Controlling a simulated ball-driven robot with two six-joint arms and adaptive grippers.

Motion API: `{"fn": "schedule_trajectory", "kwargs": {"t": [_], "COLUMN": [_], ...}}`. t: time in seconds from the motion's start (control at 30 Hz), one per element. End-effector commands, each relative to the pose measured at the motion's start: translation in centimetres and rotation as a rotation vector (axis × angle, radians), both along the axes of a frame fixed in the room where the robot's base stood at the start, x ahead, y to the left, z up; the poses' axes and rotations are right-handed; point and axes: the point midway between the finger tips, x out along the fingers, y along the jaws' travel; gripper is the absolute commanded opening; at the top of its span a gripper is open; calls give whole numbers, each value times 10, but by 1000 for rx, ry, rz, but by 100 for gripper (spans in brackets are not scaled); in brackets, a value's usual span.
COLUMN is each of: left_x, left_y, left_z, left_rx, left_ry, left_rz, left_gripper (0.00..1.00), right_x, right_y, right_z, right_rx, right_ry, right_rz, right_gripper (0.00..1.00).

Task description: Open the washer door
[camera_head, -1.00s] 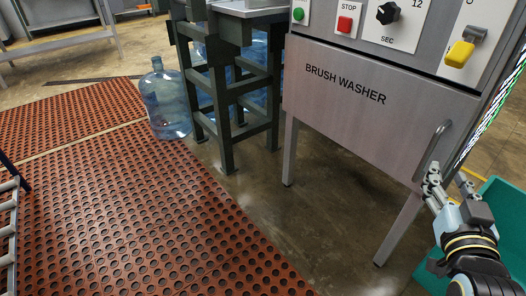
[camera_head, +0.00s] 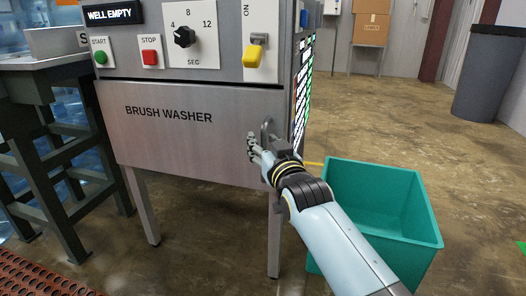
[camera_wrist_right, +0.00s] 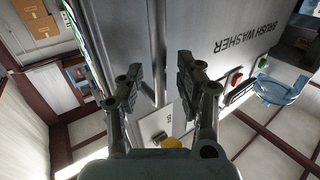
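The washer door is the grey metal front panel (camera_head: 180,145) marked BRUSH WASHER, and it looks closed. Its bar handle (camera_head: 267,128) is at the panel's right edge, partly hidden by my right gripper (camera_head: 254,146). The gripper is at the handle, in front of the panel. In the right wrist view my right gripper (camera_wrist_right: 158,75) has its two fingers spread, with the washer panel (camera_wrist_right: 215,25) beyond them. My left gripper is out of view.
A control panel with a green start button (camera_head: 100,57), red stop button (camera_head: 150,57), dial (camera_head: 184,37) and yellow switch (camera_head: 253,56) is above the door. A teal bin (camera_head: 375,185) stands right of the washer, beside my arm. A dark stand (camera_head: 50,150) is at left.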

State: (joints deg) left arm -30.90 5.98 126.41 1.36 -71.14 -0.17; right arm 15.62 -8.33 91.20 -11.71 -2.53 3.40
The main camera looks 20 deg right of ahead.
Motion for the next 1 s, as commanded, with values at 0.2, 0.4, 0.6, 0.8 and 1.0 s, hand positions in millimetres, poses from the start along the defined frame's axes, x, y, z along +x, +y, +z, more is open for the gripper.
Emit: {"fn": "schedule_trajectory", "kwargs": {"t": [0.2,0.4,0.6,0.8,1.0], "left_x": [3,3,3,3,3], "left_y": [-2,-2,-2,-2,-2], "left_z": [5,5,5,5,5], "left_rx": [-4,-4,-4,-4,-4], "left_ry": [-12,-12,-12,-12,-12], "left_rz": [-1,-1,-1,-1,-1], "left_gripper": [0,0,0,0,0], "right_x": [6,6,6,6,5], "right_y": [0,0,0,0,0], "right_z": [1,1,1,1,0], "right_rx": [0,0,0,-1,-1], "right_ry": [0,0,0,0,0], "right_rz": [0,0,0,0,0], "right_gripper": [36,30,4,0,0]}}
